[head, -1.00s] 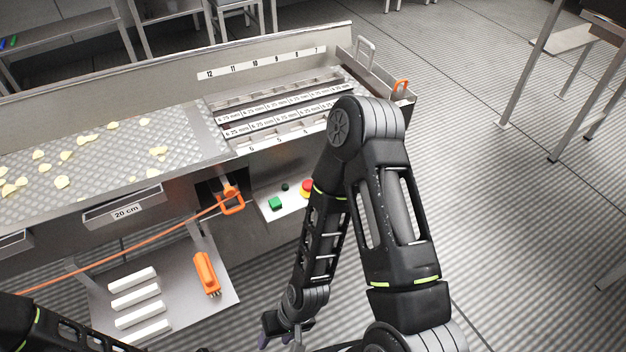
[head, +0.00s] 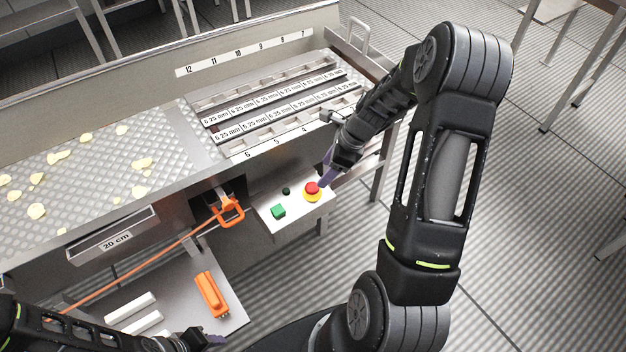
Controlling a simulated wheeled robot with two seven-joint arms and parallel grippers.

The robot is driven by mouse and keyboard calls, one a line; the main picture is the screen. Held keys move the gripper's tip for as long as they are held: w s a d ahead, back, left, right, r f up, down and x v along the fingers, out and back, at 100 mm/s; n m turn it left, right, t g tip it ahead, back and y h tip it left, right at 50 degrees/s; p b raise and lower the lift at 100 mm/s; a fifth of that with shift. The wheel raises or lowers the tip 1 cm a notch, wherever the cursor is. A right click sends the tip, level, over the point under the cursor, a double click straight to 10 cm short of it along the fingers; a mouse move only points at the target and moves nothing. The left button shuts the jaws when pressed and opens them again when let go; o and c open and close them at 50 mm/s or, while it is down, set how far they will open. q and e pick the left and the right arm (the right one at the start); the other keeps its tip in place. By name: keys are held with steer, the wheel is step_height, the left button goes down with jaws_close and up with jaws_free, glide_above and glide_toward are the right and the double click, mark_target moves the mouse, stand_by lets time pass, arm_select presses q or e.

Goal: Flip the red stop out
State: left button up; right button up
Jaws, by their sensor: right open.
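A red push button on a yellow collar (head: 312,189) sits at the right end of the small control panel (head: 285,207) on the machine's front. My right gripper (head: 327,172) is open and points down just above and behind the red button. Its purple fingertips are close to the button; I cannot tell whether they touch it. My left gripper (head: 208,340) shows only partly at the bottom edge, over the lower shelf, and its jaws are unclear.
A green button (head: 278,211) and a small black knob (head: 286,190) share the panel. An orange latch (head: 230,209) with an orange cord is left of it. An orange-handled brush (head: 211,294) and white bars (head: 132,307) lie on the lower shelf (head: 185,282). Slotted numbered racks are above.

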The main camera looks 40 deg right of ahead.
mark_target(313, 186)
steer(key=shift+f, duration=0.1)
steer(key=x, duration=0.7)
steer(key=shift+w+a+f, duration=0.1)
steer(key=shift+f, duration=0.3)
steer(key=shift+c, duration=0.3)
jaws_close()
steer(key=shift+r, duration=0.1)
